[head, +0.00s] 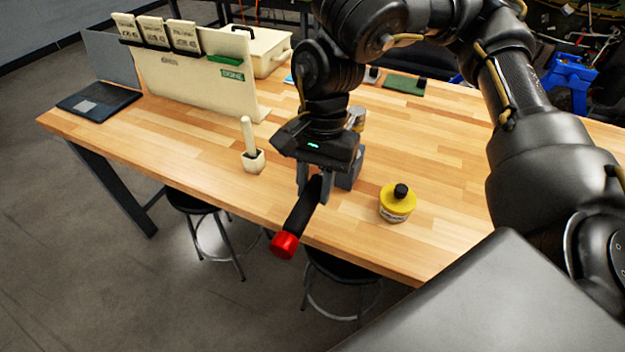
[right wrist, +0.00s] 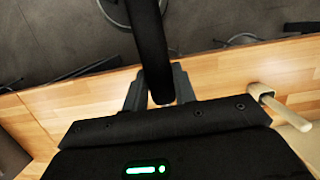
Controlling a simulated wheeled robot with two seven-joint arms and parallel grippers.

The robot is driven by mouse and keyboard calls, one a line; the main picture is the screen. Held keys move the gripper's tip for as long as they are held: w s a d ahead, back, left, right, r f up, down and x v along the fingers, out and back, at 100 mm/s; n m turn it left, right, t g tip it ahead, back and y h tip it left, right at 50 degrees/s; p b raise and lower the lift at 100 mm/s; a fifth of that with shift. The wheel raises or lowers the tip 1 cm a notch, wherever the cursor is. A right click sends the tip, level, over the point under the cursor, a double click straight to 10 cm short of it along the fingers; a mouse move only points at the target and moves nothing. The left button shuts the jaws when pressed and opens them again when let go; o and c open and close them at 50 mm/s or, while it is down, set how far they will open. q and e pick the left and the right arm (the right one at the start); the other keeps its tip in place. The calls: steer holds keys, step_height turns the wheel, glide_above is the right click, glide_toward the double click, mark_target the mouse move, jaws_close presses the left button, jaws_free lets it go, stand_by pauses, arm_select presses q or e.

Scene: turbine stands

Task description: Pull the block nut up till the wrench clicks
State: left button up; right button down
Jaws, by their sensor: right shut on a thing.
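My right gripper (head: 314,186) is shut on the black handle of the wrench (head: 301,211), over the front part of the bench. The handle slants down toward the front edge and ends in a red cap (head: 285,245). In the right wrist view, the black handle (right wrist: 149,40) runs between the two fingers of the gripper (right wrist: 158,88). A grey block (head: 349,172) shows just behind and right of the fingers; I cannot tell if it is the block nut. The wrench head is hidden by my gripper. My left gripper is not in view.
A yellow pot with a black cap (head: 397,203) stands right of the gripper. A cream holder with an upright peg (head: 252,157) stands left. A cream board (head: 190,80), a laptop (head: 98,101) and a cream box (head: 262,50) are farther back. The bench's front left is clear.

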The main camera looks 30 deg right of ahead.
steer(key=shift+w+f+b, duration=0.1)
steer(key=shift+f+b, duration=1.3)
steer(key=shift+f, duration=0.6)
steer(key=shift+f+b, duration=0.45)
steer(key=shift+f, duration=0.05)
steer(key=shift+f, duration=0.2)
steer(key=shift+f+b, duration=0.3)
steer(key=shift+b, duration=0.1)
steer(key=shift+f, duration=0.15)
steer(key=shift+f, duration=0.2)
steer(key=shift+f+b, duration=0.1)
steer(key=shift+b, duration=0.25)
